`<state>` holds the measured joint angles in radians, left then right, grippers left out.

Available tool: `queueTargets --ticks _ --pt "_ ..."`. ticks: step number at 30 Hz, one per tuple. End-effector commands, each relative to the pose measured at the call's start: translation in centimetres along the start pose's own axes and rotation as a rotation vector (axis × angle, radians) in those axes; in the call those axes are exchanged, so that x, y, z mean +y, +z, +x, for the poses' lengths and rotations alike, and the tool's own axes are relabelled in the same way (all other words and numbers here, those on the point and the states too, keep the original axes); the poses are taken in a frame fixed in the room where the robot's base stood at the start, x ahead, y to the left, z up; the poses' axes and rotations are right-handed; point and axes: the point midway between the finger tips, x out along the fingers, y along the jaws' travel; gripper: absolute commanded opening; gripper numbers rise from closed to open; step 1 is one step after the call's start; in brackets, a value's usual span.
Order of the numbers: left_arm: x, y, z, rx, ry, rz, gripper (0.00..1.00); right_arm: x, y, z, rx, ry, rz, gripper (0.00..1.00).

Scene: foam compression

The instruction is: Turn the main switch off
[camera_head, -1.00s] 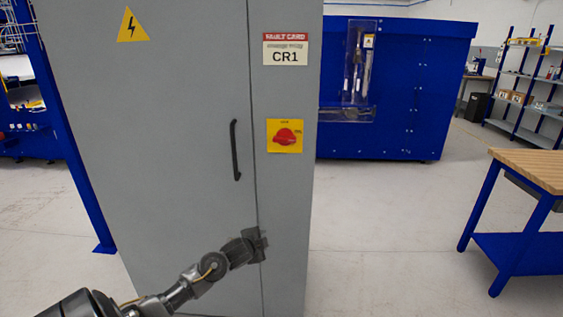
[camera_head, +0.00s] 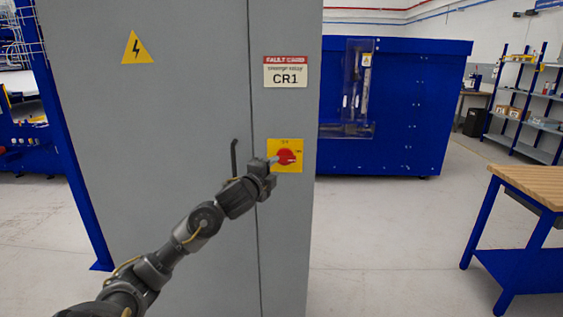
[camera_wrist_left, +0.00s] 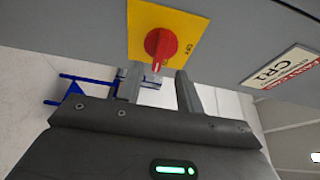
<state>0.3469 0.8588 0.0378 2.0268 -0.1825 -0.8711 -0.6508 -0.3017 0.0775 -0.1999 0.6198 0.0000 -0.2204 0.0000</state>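The main switch is a red rotary knob (camera_head: 287,157) on a yellow plate (camera_head: 285,168) on the grey cabinet's right panel. The knob's handle points right, towards the ON label; OFF is at the top. My left gripper (camera_head: 273,161) is just left of the knob, in front of the plate. In the left wrist view, the two fingers of my left gripper (camera_wrist_left: 157,74) are open and apart, with the red knob (camera_wrist_left: 160,44) just beyond and between their tips. Contact cannot be told. My right gripper is not in view.
The grey cabinet (camera_head: 185,110) has a black door handle (camera_head: 234,158) left of the switch. A CR1 fault card (camera_head: 285,72) is above it. A blue machine (camera_head: 410,110) stands behind, and a wooden-topped bench (camera_head: 535,182) is at right. The floor between is clear.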

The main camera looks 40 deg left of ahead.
Motion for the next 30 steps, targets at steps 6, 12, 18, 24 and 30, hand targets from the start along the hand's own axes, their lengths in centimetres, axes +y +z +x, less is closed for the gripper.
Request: queueTargets --ticks 6,12,18,24,30 --pt "-0.2 0.0 3.9 0.0 0.0 -0.002 0.36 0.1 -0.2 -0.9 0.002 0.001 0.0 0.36" --pt "-0.1 0.0 5.8 0.0 0.0 -0.002 0.36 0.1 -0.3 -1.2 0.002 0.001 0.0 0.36" --pt "0.0 0.0 6.2 0.001 0.0 0.0 0.36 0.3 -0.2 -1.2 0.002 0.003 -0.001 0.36" --pt "0.0 0.0 6.2 0.0 0.0 0.0 0.3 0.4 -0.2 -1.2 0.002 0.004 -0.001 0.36" --pt "0.0 0.0 6.2 0.0 0.0 0.0 0.04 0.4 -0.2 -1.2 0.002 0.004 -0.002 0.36"
